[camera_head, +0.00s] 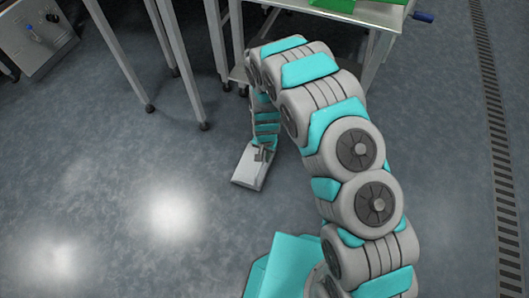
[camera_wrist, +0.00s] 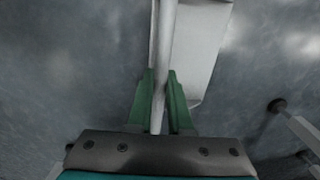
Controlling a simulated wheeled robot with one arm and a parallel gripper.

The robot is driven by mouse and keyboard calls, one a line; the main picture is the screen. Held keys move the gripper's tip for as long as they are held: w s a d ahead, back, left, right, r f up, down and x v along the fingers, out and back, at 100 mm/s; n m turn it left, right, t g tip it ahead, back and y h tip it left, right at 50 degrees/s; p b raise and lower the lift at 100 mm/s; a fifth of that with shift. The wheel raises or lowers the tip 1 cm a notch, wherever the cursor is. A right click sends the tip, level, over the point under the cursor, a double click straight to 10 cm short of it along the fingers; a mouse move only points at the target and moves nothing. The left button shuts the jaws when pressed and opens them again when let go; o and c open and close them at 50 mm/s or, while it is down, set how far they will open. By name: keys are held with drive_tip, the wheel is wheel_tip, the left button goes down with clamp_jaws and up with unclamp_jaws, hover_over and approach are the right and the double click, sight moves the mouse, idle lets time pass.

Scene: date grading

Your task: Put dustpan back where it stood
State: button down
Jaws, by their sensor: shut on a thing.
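The dustpan (camera_head: 250,171) is pale grey-white and shows just below the end of my arm in the head view. Its flat pan is over the floor; I cannot tell whether it touches it. My gripper (camera_head: 263,150) is at the dustpan's upper end, partly hidden by my arm. In the wrist view, the green fingers of my gripper (camera_wrist: 161,78) are shut on the light, rod-like handle of the dustpan (camera_wrist: 165,42). The wide pan shows behind the handle, to its right. The spot where the dustpan stood cannot be picked out.
A metal table (camera_head: 372,14) with a green item (camera_head: 336,4) on top stands behind my arm. Thin grey table legs (camera_head: 178,62) with dark feet stand at upper left. A grey machine (camera_head: 38,38) is in the upper left corner. A floor drain (camera_head: 497,120) runs along the right. Floor at left is clear.

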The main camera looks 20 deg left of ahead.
drive_tip(key=shift+f, duration=0.4)
drive_tip(key=shift+f, duration=0.5)
drive_tip(key=c, duration=0.8)
unclamp_jaws()
drive_tip(key=shift+o, duration=0.2)
